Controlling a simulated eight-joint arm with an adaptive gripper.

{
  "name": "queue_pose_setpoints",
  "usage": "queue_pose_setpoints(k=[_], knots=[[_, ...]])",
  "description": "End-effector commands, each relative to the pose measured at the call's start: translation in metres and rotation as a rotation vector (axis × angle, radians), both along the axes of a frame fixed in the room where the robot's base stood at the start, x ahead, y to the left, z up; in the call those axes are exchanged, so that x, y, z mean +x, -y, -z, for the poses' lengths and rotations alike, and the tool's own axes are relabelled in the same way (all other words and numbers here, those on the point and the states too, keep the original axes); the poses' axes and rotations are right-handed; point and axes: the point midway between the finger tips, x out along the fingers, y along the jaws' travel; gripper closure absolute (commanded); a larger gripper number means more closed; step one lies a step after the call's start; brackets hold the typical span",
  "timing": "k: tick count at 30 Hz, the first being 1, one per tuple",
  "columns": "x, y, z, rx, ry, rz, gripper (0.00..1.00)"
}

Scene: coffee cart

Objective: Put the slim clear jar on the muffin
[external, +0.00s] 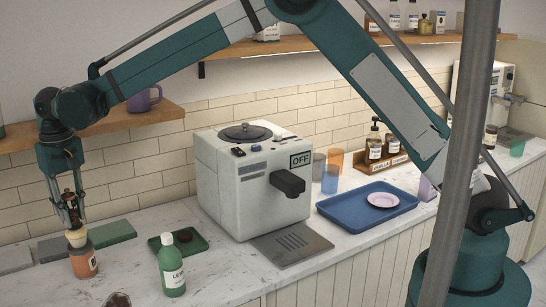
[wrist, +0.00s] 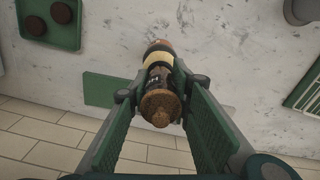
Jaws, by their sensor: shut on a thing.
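My gripper (external: 71,217) hangs at the left over the counter, shut on a slim jar (external: 70,203) with dark contents. In the wrist view the jar's cork lid (wrist: 160,107) faces the camera between the fingers (wrist: 161,88). An orange labelled bottle (external: 86,263) with a beige top (external: 77,238) stands directly below; I cannot tell if the jar touches that top. A dark brown round thing, perhaps the muffin (external: 183,235), lies on a dark green tray (external: 200,245). The wrist view shows two dark brown rounds (wrist: 34,27) on the tray.
A green bottle (external: 172,272) stands in front of the tray. Grey and green slabs (external: 110,233) lie along the wall. A white coffee machine (external: 225,185) stands to the right, with a blue tray (external: 340,207) beyond it. A shelf (external: 130,127) runs behind the arm.

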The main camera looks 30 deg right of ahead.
Motion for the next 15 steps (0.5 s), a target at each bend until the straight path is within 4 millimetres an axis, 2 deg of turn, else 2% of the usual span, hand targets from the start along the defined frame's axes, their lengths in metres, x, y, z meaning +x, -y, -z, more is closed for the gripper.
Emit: queue_pose_setpoints(k=[11, 12, 15], knots=[[0.0001, -0.0001, 0.004, 0.0, 0.0, 0.0, 0.91], [0.0001, 0.0, 0.0032, 0.0, 0.0, 0.0, 0.73], [0.0001, 0.0, 0.0029, 0.0, 0.0, 0.0, 0.63]])
